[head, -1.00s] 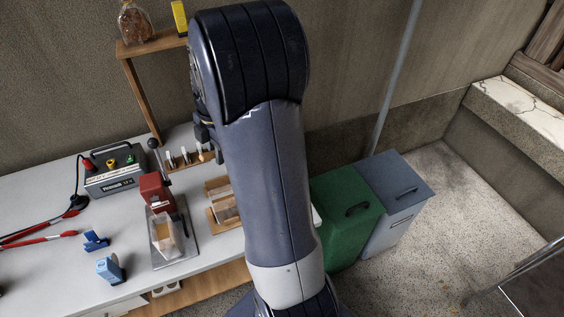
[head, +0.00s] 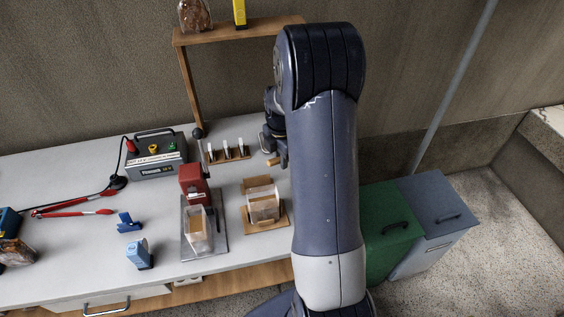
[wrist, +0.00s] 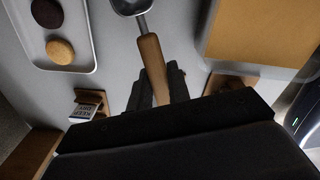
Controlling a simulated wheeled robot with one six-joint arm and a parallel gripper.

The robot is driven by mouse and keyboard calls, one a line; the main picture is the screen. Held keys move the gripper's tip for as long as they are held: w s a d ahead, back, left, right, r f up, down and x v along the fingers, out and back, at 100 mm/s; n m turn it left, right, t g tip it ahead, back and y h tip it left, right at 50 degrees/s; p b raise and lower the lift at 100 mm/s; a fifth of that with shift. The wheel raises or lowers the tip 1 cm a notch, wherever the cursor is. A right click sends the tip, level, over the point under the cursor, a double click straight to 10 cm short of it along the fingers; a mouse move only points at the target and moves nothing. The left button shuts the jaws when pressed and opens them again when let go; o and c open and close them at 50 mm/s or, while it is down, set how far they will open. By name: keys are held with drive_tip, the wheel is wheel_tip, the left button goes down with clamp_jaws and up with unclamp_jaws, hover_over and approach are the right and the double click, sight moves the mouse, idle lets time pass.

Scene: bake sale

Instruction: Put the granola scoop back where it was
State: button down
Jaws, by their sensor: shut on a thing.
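The granola scoop has a metal bowl and a wooden handle (wrist: 152,62). In the wrist view its bowl is at the top edge and partly cut off. My gripper (wrist: 158,88) is shut on the handle, with dark fingers on both sides of it. In the head view my gripper (head: 273,145) is above the back right of the white table (head: 70,170), half hidden by my arm. A small wooden piece below it looks like the handle end. I cannot tell which spot the scoop came from.
A tray (wrist: 92,25) with a dark and a pale cookie and a small card stand (wrist: 88,103) lie below my gripper. A red-headed press (head: 193,182), a grey power box (head: 157,160) and a wooden shelf (head: 240,33) are left. A green bin (head: 385,225) stands right.

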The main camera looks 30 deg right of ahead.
drive_tip(key=shift+f, duration=1)
drive_tip(key=shift+f, duration=0.1)
drive_tip(key=shift+f, duration=0.3)
drive_tip(key=c, duration=1.3)
unclamp_jaws()
drive_tip(key=shift+r, duration=0.7)
wheel_tip(320, 180, up, 12)
drive_tip(key=shift+f, duration=0.25)
